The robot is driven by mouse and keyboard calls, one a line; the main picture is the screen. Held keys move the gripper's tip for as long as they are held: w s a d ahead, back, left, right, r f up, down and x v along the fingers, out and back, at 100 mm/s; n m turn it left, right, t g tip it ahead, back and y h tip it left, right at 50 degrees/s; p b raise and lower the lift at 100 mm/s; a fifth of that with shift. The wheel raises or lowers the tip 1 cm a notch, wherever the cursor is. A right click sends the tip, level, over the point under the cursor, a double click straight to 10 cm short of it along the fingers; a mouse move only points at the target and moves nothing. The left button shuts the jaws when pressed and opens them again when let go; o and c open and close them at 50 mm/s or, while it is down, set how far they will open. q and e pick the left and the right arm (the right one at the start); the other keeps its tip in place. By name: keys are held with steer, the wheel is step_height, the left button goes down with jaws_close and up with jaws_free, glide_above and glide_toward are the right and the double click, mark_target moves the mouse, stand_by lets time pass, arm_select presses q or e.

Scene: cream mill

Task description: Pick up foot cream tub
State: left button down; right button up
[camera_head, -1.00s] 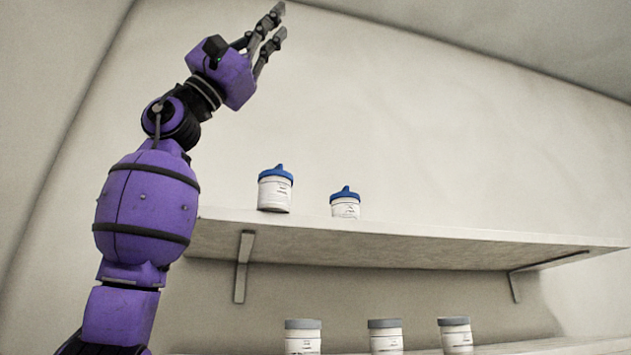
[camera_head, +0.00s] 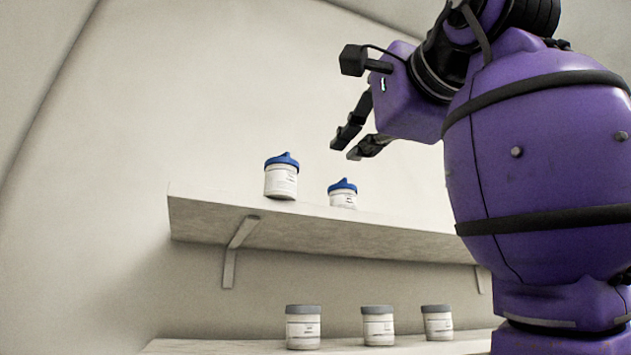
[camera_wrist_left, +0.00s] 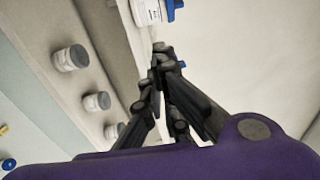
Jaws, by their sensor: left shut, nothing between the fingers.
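Two white tubs with pointed blue lids stand upright on the upper shelf: a left one (camera_head: 281,178) and a right one (camera_head: 343,196). Three white tubs with grey lids stand lower: left (camera_head: 303,329), middle (camera_head: 378,327) and right (camera_head: 437,324). The labels are too small to tell which is the foot cream tub. My right gripper is not seen.
The upper shelf (camera_head: 205,215) sits on brackets against a pale wall, above the lower shelf (camera_head: 200,347). My left arm covers the right side of the head view.

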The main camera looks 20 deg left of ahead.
mark_target(281, 183)
arm_select(q)
steer(key=s+a+f+x, duration=0.1)
steer(key=f+x, duration=0.1)
steer(key=x, duration=1)
steer(key=shift+a+h, duration=0.15)
steer(key=shift+h, duration=0.25)
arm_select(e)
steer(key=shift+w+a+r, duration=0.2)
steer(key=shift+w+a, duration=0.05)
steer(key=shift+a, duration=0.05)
arm_select(q)
steer(key=shift+w+f, duration=0.1)
steer(key=shift+a, duration=1.1)
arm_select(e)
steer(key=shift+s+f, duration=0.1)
arm_select(q)
steer(key=shift+d, duration=0.15)
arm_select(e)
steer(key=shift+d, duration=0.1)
arm_select(q)
steer(key=shift+w, duration=0.1)
